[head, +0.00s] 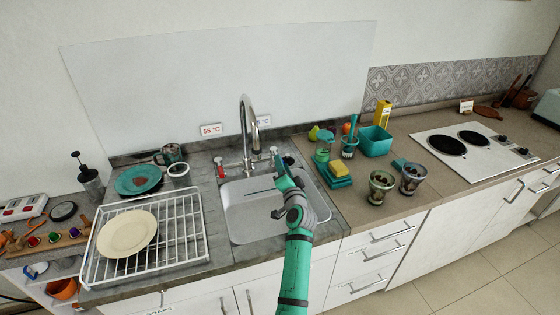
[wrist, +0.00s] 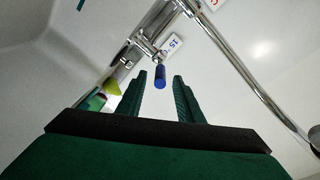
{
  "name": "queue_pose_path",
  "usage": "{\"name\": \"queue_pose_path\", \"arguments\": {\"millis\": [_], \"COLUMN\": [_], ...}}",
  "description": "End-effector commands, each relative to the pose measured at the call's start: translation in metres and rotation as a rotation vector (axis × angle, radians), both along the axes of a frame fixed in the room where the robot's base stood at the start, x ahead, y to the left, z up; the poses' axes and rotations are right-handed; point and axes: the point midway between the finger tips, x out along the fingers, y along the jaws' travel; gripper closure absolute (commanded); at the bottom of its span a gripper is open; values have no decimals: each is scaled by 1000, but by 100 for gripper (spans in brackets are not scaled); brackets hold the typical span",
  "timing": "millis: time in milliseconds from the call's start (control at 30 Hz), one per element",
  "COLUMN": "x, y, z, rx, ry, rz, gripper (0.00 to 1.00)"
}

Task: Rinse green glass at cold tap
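A green see-through glass (head: 323,152) stands upright on the counter right of the sink, behind a teal sponge holder. My gripper (head: 280,170) is over the back right of the sink, at the cold tap's side, and covers most of that tap in the head view. In the wrist view, my gripper (wrist: 160,88) has its two fingers apart with nothing held. The blue cold tap handle (wrist: 160,77) shows in the gap at the fingertips; I cannot tell whether they touch it. The chrome spout (head: 247,115) arches above the steel sink (head: 235,222). No water stream is visible.
A red hot tap (head: 220,168) is left of the spout. A dish rack (head: 190,240) with a cream plate (head: 127,233) stands left of the sink.

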Motion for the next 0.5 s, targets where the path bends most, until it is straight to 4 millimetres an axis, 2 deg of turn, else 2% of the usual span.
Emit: {"name": "queue_pose_path", "arguments": {"millis": [200,500], "x": [26,35], "y": [6,9], "z": [0,0], "rx": [0,-1], "ry": [1,0], "rz": [1,2], "gripper": [67,67]}}
